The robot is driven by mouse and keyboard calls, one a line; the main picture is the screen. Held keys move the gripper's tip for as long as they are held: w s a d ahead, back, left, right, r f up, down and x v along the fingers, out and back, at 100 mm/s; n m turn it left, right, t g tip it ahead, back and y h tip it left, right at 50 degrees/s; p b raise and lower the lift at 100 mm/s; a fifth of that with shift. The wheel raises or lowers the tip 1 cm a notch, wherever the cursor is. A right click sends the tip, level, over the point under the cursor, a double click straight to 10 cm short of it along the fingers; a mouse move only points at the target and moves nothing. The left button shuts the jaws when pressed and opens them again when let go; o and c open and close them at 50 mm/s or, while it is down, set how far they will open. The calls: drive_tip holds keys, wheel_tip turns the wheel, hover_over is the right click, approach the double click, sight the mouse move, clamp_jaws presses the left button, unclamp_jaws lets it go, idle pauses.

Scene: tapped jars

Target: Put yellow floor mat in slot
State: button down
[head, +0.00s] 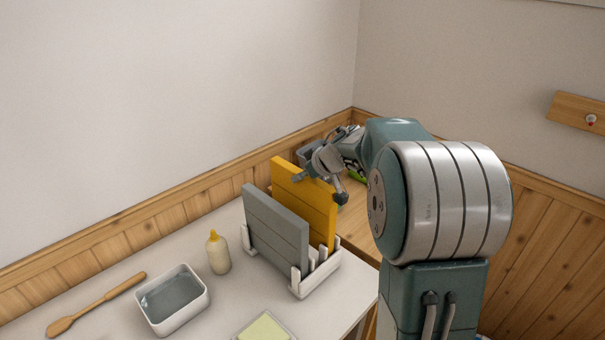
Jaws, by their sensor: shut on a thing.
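The yellow floor mat (291,185) is a flat upright panel behind a similar grey mat (272,229). Both stand on edge at the white slotted rack (318,278) on the counter. The yellow mat's lower edge is hidden by the grey mat and the rack, so I cannot tell how deep it sits in its slot. My gripper (322,178) is at the upper right edge of the yellow mat and shut on it. One dark fingertip shows in front of the mat's right side.
On the white counter (208,290) are a squeeze bottle (218,254), a white basin (173,299), a wooden spatula (95,305) and a pale yellow block in a dish (263,330). A grey container (311,152) stands behind, on a wooden surface. Walls close off the back.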

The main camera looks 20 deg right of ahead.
sight(303, 187)
drive_tip(key=shift+f, duration=1.85)
idle(0.3)
drive_tip(key=shift+c, duration=1.5)
unclamp_jaws()
drive_tip(key=v, duration=1.2)
drive_tip(key=shift+f, duration=0.1)
